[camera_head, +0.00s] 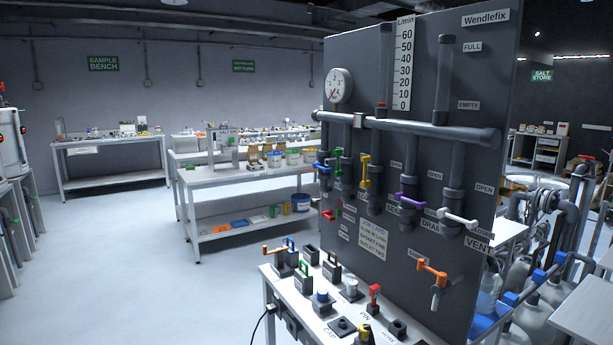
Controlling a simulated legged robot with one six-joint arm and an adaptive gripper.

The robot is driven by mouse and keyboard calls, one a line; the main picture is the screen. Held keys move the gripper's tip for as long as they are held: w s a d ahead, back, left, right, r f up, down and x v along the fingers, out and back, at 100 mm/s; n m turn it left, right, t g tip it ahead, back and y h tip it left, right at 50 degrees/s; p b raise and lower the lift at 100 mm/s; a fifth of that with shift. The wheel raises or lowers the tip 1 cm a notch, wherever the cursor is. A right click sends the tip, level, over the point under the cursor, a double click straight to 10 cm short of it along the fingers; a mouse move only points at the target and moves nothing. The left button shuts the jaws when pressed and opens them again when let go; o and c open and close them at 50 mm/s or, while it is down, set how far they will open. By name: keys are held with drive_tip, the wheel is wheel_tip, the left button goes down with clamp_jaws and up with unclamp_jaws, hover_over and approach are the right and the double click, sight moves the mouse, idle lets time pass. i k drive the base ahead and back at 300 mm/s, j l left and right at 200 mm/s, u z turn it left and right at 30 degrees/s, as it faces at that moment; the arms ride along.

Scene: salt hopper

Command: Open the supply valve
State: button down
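A dark upright panel (480,80) with a horizontal grey pipe (420,127) stands at the right of centre. Below the pipe are several valves: a blue handle (322,168), a green handle (338,162), a yellow handle (365,171), a purple handle (408,201) and a white handle (457,217). An orange handle (432,271) is lower right and a small red handle (328,215) lower left. Labels near the right valves include DRAIN and VENT. I cannot read a supply label, so I cannot tell which valve it is. My gripper is not in view.
A pressure gauge (338,86) and a flow scale (404,62) are on the panel. A low bench (293,300) with several small fittings stands before it. White tables (225,177) stand behind left. Tanks and pipes crowd the right. Floor at left is clear.

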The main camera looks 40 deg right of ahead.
sight(315, 166)
drive_tip(key=i+j+z, duration=0.5)
drive_tip(key=i+j, duration=0.6)
drive_tip(key=i+l+z, duration=0.1)
drive_tip(key=i+z, duration=0.2)
drive_tip(key=i, duration=0.6)
drive_tip(key=i+l, duration=0.2)
drive_tip(key=l, duration=0.2)
drive_tip(key=i+l+z, duration=0.1)
drive_tip(key=l, duration=0.25)
drive_tip(key=i, duration=0.1)
